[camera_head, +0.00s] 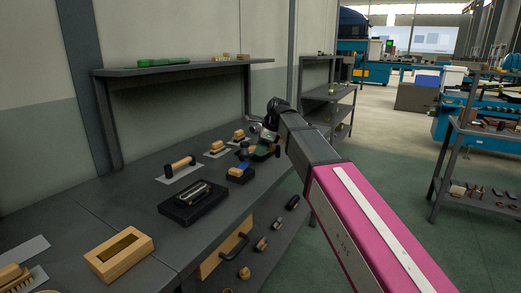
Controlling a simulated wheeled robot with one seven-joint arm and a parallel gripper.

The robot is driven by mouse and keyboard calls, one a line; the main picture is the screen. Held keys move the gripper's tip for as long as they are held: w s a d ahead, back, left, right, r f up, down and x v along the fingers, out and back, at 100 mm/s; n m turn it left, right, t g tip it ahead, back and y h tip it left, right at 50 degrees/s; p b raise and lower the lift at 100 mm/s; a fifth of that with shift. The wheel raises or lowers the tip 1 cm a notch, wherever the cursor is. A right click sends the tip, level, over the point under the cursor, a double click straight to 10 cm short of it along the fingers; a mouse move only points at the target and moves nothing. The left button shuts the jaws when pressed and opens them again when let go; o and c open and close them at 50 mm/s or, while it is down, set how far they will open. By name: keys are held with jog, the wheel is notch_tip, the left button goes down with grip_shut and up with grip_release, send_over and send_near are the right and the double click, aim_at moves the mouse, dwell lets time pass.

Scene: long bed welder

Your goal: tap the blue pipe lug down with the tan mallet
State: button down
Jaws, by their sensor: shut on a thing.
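My gripper (258,153) is low over the far part of the dark bench, small and partly hidden by my own arm. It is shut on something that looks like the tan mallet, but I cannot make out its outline. Just below and left of the gripper is a small blue piece (244,166), which looks like the blue pipe lug. A tan block (235,171) is close beside it, over a dark base. I cannot tell whether the tan block is the mallet's head, or whether it touches the blue piece.
A tan cylinder (179,165) lies on a grey sheet on the bench. A black block with metal rods (193,203) and a wooden box (119,254) stand nearer. A raised shelf (190,68) runs along the wall. Open floor (390,160) lies to the right.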

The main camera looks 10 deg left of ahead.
notch_tip(320, 180, down, 3)
jog(key=shift+f, duration=0.2)
jog(key=shift+r, duration=1.35)
jog(key=shift+r, duration=0.45)
notch_tip(320, 180, down, 4)
jog(key=shift+f, duration=0.1)
